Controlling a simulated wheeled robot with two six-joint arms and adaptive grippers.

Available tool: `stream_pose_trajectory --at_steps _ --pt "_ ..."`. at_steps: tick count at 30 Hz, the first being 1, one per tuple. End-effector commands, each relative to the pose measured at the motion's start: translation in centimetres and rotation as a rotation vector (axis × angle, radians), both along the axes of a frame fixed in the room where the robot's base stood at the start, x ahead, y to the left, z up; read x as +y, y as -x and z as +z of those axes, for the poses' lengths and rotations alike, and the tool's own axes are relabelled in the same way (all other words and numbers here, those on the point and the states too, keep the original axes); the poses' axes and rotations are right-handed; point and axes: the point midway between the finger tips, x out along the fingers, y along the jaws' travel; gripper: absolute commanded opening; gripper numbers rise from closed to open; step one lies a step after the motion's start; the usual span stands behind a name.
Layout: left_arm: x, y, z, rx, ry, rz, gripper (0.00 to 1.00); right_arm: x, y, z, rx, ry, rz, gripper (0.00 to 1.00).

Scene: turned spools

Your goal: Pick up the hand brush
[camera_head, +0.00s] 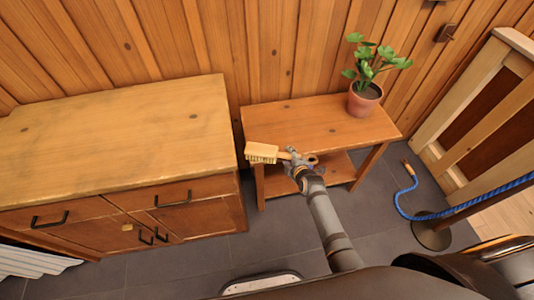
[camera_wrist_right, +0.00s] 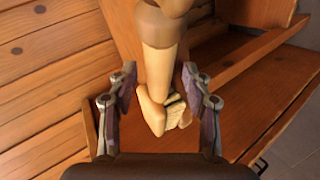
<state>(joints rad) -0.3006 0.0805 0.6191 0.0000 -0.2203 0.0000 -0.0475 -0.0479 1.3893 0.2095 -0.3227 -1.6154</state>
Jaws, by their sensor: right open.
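The hand brush (camera_head: 262,152) has a pale wooden body with short bristles. In the head view it shows at the left front of the small side table, its handle end by my right gripper (camera_head: 299,159). In the right wrist view the brush (camera_wrist_right: 158,62) lies between the two spread fingers of my right gripper (camera_wrist_right: 158,85), with a gap on each side. Its bristles show only partly there. Whether the brush rests fully on the tabletop is hard to tell. My left gripper is not in view.
The side table (camera_head: 290,119) bears a potted plant (camera_head: 364,98) at its back right and has a lower shelf. A wooden cabinet (camera_head: 110,130) stands close on the left. A blue rope (camera_head: 410,209) hangs at the right, by a post base (camera_head: 432,236).

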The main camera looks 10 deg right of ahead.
Motion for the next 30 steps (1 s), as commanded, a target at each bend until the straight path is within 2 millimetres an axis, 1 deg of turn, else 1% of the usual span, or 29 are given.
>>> stream_pose_trajectory --at_steps 3,4,12,15,25,29,30 --pt "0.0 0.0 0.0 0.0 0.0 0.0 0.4 0.0 0.0 0.0 0.0 0.0 0.0 0.5" --pt "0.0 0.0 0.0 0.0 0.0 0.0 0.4 0.0 0.0 0.0 0.0 0.0 0.0 0.48" --pt "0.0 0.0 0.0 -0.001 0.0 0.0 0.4 0.0 0.0 0.0 0.0 0.0 0.0 0.12" --pt "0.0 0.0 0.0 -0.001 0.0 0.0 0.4 0.0 0.1 0.0 0.0 0.0 0.0 0.0" --pt "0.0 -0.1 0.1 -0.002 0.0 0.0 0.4 0.0 0.0 0.2 -0.002 -0.001 -0.001 0.0" --pt "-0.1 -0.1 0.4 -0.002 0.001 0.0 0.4 0.0 0.0 1.2 -0.004 -0.001 -0.001 0.0" --pt "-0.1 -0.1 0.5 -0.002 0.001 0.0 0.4 0.0 0.0 1.7 -0.004 -0.001 -0.001 0.0"
